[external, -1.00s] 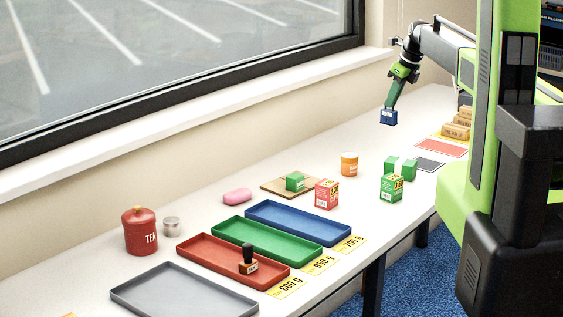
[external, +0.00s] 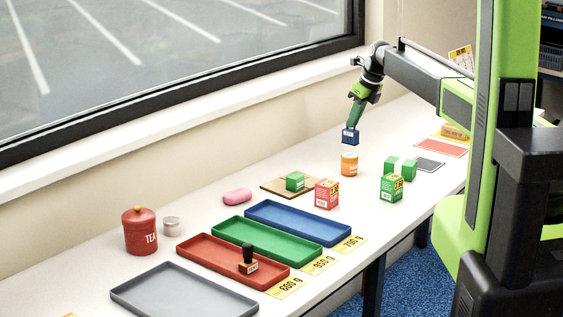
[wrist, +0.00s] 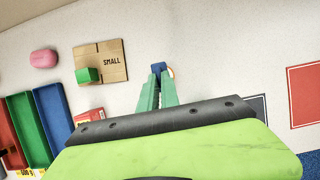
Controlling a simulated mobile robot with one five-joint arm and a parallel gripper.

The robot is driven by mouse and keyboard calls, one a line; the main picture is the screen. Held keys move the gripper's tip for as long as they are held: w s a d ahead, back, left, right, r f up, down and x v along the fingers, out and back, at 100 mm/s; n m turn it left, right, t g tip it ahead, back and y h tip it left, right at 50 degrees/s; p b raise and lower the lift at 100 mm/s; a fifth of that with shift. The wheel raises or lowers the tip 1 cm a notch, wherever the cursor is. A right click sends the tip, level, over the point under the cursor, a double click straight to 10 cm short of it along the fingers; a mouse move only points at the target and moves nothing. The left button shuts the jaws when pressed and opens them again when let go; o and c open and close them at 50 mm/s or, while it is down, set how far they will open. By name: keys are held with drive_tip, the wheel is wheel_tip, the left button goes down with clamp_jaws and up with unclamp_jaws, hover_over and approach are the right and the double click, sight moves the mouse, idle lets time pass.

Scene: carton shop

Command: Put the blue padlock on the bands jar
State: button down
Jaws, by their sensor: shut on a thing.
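My gripper (external: 353,124) is shut on the blue padlock (external: 350,137) and holds it in the air, pointing down. The padlock also shows between the fingertips in the wrist view (wrist: 158,68). The bands jar (external: 349,164) is a small orange jar with a pale label, upright on the table. In the external view the padlock hangs just above the jar, with a small gap in the picture. In the wrist view only a sliver of the jar's rim (wrist: 171,72) shows, the rest hidden behind the padlock and fingers.
Green boxes (external: 391,187) stand right of the jar and a red box (external: 327,194) stands to its front left. A cardboard piece (external: 270,186) bears a green block (external: 295,181). Blue (external: 298,222), green and red trays lie further left. The table behind the jar is clear.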

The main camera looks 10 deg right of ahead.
sight(351, 130)
wheel_tip(351, 130, down, 4)
drive_tip(key=b, duration=0.3)
drive_tip(key=shift+r, duration=0.25)
drive_tip(key=c, duration=2)
unclamp_jaws()
drive_tip(key=shift+f, duration=0.25)
drive_tip(key=shift+c, duration=0.2)
drive_tip(key=o, duration=0.5)
drive_tip(key=shift+r, duration=0.1)
drive_tip(key=shift+c, duration=0.2)
drive_tip(key=shift+r, duration=0.1)
drive_tip(key=p+v, duration=1.2)
drive_tip(key=s+d+n+g+h, duration=0.1)
drive_tip(key=s+d+n, duration=0.4)
drive_tip(key=s+n, duration=0.4)
drive_tip(key=s+d+f+n+g+h, duration=0.1)
drive_tip(key=s+d+n, duration=0.4)
drive_tip(key=s+n, duration=0.4)
drive_tip(key=s+d+n+g+h, duration=0.1)
drive_tip(key=s+d+n, duration=0.4)
drive_tip(key=s+n, duration=0.4)
drive_tip(key=s, duration=0.6)
drive_tip(key=shift+s+d+f, duration=0.15)
drive_tip(key=shift+d+f, duration=0.2)
